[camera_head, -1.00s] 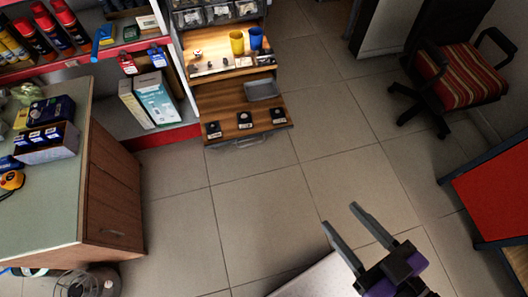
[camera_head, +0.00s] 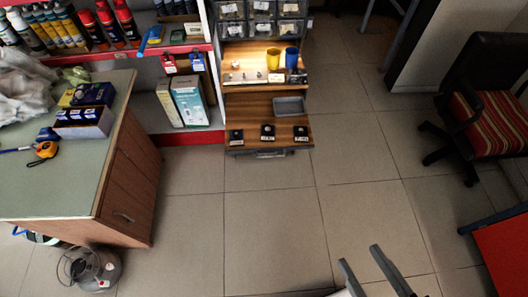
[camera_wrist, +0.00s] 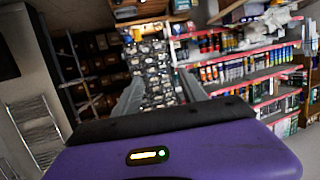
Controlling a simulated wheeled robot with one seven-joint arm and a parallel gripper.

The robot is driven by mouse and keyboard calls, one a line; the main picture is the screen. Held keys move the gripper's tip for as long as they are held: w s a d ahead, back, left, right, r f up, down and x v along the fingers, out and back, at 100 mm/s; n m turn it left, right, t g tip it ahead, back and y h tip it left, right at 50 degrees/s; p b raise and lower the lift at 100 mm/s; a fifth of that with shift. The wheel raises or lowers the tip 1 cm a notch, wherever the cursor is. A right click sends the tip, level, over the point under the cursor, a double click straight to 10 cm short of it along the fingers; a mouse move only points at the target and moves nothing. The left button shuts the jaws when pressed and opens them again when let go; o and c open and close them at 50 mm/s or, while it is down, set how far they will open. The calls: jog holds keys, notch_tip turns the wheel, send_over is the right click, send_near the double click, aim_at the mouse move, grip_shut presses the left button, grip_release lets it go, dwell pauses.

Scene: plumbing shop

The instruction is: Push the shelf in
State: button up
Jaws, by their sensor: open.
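The pulled-out wooden shelf (camera_head: 256,108) juts from the unit at the top middle of the head view. Three small black boxes stand along its front edge and a grey tray (camera_head: 289,105) sits at its back right. Another wooden shelf (camera_head: 243,70) above it holds a yellow cup, a blue cup and small parts. My gripper (camera_head: 361,262) is open and empty at the bottom right, over the floor and well short of the shelf. In the wrist view my gripper's fingers (camera_wrist: 160,97) point toward the distant drawer unit (camera_wrist: 152,72).
A counter (camera_head: 75,188) with boxes and a tape measure stands at the left. A metal canister (camera_head: 90,269) is on the floor beside it. A striped chair (camera_head: 490,120) and a red-topped table (camera_head: 505,250) are at the right. Tiled floor before the shelf is clear.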

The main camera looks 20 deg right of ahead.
jog(key=shift+f, duration=0.2)
jog(key=c, duration=0.4)
jog(key=shift+t, duration=0.7)
jog(key=w+f+b, duration=0.2)
jog(key=b, duration=0.1)
jog(key=w+f+b, duration=0.2)
jog(key=f+b, duration=0.1)
jog(key=shift+d, duration=0.1)
grip_shut()
jog(key=m+t+h+b, duration=0.1)
jog(key=m+h+b, duration=0.4)
jog(key=m+b, duration=1.6)
send_near(294, 148)
jog(key=b+x, duration=0.2)
jog(key=x, duration=0.4)
jog(key=shift+w+r+b, duration=0.2)
jog(key=shift+w+b, duration=0.1)
jog(key=shift+w, duration=0.1)
